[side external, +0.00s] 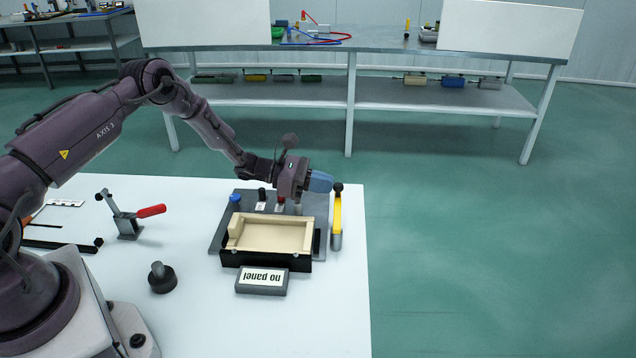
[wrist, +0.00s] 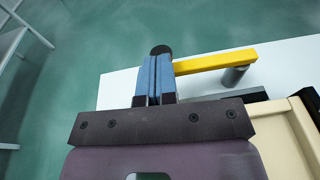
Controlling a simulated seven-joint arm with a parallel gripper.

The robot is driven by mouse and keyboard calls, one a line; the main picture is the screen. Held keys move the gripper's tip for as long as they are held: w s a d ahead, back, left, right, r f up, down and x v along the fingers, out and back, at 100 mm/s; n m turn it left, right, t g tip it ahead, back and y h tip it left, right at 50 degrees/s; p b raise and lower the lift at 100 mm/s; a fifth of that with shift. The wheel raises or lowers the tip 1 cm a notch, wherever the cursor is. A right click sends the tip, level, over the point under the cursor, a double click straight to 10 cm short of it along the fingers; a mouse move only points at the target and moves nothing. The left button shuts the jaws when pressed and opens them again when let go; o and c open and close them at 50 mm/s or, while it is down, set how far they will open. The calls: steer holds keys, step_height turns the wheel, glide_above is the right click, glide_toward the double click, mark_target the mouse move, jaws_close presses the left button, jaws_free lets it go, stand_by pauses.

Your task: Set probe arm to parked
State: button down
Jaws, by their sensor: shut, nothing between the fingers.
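The probe arm (side external: 338,213) is a yellow bar on a grey post (side external: 336,241) at the right of the fixture, with a black knob (side external: 338,187) at its far end. In the wrist view the yellow bar (wrist: 214,61) runs from the post (wrist: 235,75) left to the knob (wrist: 161,50). My gripper (side external: 328,182) has blue fingers, shut together and empty, with their tips right beside the knob. In the wrist view the fingertips (wrist: 154,63) partly cover the knob; I cannot tell whether they touch it.
The fixture holds a cream tray (side external: 268,235) on a grey base plate (side external: 218,240). A "no panel" sign (side external: 262,281) stands in front. Blue, black and red knobs sit behind the tray. A red-handled clamp (side external: 130,220) and a black knob piece (side external: 162,278) are at left. The table's right edge is close.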

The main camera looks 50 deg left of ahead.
steer(key=shift+w+d, duration=0.45)
steer(key=shift+d, duration=0.05)
steer(key=w+a+v, duration=0.1)
steer(key=v, duration=1.4)
steer(key=s+f+m+g, duration=0.1)
steer(key=s+d+f+m+g, duration=0.1)
steer(key=f, duration=0.1)
steer(key=shift+s+d, duration=0.15)
steer(key=shift+d, duration=0.05)
steer(key=s+d+r+m+g+y, duration=0.1)
steer(key=s+d+r+m+y, duration=0.3)
steer(key=s+r+m, duration=0.4)
steer(key=s+d+r+m+g+y, duration=0.1)
steer(key=s+d+r+m+y, duration=0.3)
steer(key=s+r+m, duration=0.4)
steer(key=s+d+r+m+y, duration=0.4)
steer(key=s+d+r+m, duration=0.2)
steer(key=r, duration=0.6)
steer(key=s+m, duration=0.2)
steer(key=shift+s+d+r+g, duration=0.25)
steer(key=shift+s+g, duration=0.15)
